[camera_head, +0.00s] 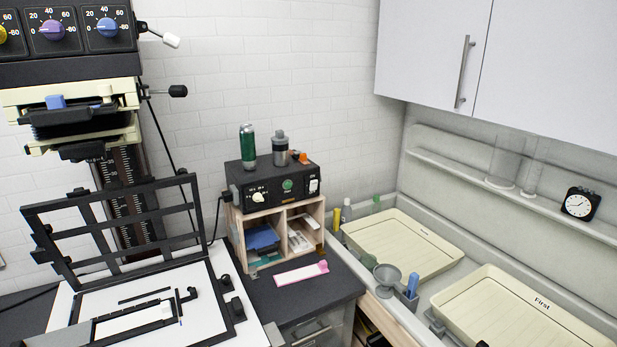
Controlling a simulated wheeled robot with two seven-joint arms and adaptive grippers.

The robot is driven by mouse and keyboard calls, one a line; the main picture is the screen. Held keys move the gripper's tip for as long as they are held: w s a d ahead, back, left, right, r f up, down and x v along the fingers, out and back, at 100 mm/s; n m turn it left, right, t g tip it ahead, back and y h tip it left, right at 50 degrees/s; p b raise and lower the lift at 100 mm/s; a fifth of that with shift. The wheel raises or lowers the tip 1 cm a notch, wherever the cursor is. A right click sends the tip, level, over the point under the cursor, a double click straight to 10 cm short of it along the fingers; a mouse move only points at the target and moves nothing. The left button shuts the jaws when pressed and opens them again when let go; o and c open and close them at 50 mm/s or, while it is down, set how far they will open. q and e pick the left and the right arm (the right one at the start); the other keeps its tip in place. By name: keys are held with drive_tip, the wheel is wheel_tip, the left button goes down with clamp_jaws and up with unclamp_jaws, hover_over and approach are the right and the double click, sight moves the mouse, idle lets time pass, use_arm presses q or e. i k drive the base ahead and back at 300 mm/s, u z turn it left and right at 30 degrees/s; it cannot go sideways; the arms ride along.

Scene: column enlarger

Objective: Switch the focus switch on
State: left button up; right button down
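A black control box (240,181), which looks like the enlarger timer, sits on a small wooden shelf unit (232,221) near the middle of the head view. Its front carries a white knob (258,197) at left, a green button (287,185) in the middle and a white switch (314,186) at the right end. The labels are too small to read, so I cannot tell for sure which one is the focus switch or how it is set.
A green can (247,146) and a grey canister (280,148) stand on the box. The enlarger head (70,65) and raised easel frame (115,225) fill the left. Pale trays (403,245) lie right. The space before the box front looks clear.

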sight(314, 184)
drive_tip(key=u, duration=0.1)
drive_tip(key=i, duration=1.05)
drive_tip(key=u, duration=0.1)
